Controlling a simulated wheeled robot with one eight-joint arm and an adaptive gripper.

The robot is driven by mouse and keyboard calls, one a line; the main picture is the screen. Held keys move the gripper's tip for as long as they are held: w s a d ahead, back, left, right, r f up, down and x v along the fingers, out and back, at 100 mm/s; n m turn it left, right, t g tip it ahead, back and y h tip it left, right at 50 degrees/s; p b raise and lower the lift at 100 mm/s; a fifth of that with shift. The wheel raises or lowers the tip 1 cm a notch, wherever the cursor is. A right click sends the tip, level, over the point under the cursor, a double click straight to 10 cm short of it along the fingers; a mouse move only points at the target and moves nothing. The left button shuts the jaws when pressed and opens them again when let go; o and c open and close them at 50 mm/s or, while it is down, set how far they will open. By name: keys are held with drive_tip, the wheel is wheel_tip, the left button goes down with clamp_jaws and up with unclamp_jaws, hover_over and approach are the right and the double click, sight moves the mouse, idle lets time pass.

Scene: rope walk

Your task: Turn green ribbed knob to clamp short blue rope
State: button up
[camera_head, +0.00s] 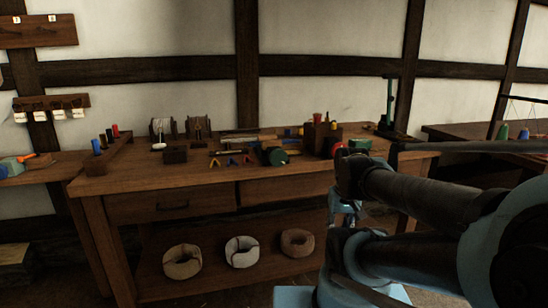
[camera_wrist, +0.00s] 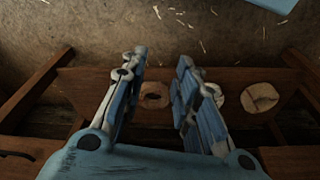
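A dark green round part (camera_head: 275,156), possibly the ribbed knob, sits at the front middle of the workbench top (camera_head: 215,171). A second green part (camera_head: 360,143) shows further right beside a red one, so I cannot tell which is the knob. Ribs are too small to make out. I cannot pick out the short blue rope. My gripper (camera_wrist: 162,58) is open and empty, its two fingers apart above the floor and lower shelf in the wrist view.
Rope coils in tan (camera_head: 182,262), white (camera_head: 242,251) and brown (camera_head: 297,242) lie on the lower shelf. Red and blue spools (camera_head: 97,146) stand at the bench's left. A dark block (camera_head: 322,137) and a green upright stand (camera_head: 389,105) are at the right.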

wheel_tip(320, 180, up, 33)
drive_tip(key=n+g, duration=0.2)
drive_tip(key=n, duration=1.9)
hover_over(276, 155)
drive_tip(key=w, duration=0.1)
drive_tip(key=f, duration=1.7)
drive_tip(key=shift+w, duration=0.2)
drive_tip(key=shift+r, duration=0.1)
clamp_jaws()
